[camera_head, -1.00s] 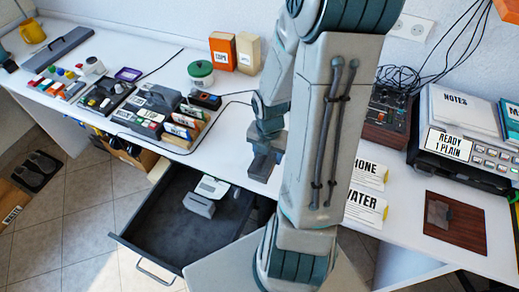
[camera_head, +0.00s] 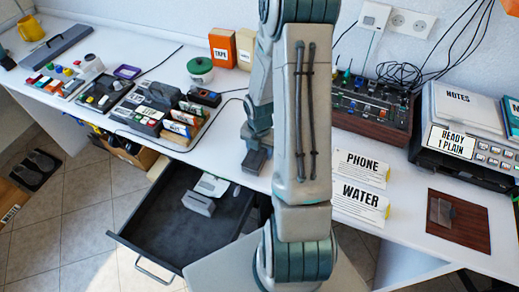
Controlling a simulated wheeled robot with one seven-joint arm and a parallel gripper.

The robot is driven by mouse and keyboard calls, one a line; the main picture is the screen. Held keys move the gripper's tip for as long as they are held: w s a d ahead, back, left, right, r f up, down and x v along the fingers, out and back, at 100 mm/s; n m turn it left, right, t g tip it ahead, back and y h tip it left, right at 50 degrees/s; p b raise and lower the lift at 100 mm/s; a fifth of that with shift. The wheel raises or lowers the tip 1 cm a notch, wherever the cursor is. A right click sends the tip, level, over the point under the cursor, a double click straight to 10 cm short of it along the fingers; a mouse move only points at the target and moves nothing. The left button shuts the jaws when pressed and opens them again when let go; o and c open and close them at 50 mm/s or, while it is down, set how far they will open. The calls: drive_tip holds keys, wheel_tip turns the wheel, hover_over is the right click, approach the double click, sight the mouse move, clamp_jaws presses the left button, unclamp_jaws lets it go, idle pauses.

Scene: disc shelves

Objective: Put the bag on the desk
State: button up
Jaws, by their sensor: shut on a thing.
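My gripper (camera_head: 255,160) is left of my large arm link, by the desk's front edge and above the open drawer's right end. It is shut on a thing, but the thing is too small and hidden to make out. I see no clear bag in the gripper. A small dark, see-through packet (camera_head: 440,212) that may be a bag lies on a brown board at the right. The white desk (camera_head: 225,135) runs across the view, partly behind my arm.
An open dark drawer (camera_head: 165,225) sticks out below the desk and holds a pale grey object (camera_head: 198,204). PHONE (camera_head: 361,167) and WATER (camera_head: 360,204) signs stand right of my arm. A mixer (camera_head: 372,110) and printer (camera_head: 470,150) stand behind. Desk left of my gripper is partly clear.

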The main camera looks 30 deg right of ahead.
drive_tip(key=shift+f, duration=0.15)
drive_tip(key=o, duration=1.1)
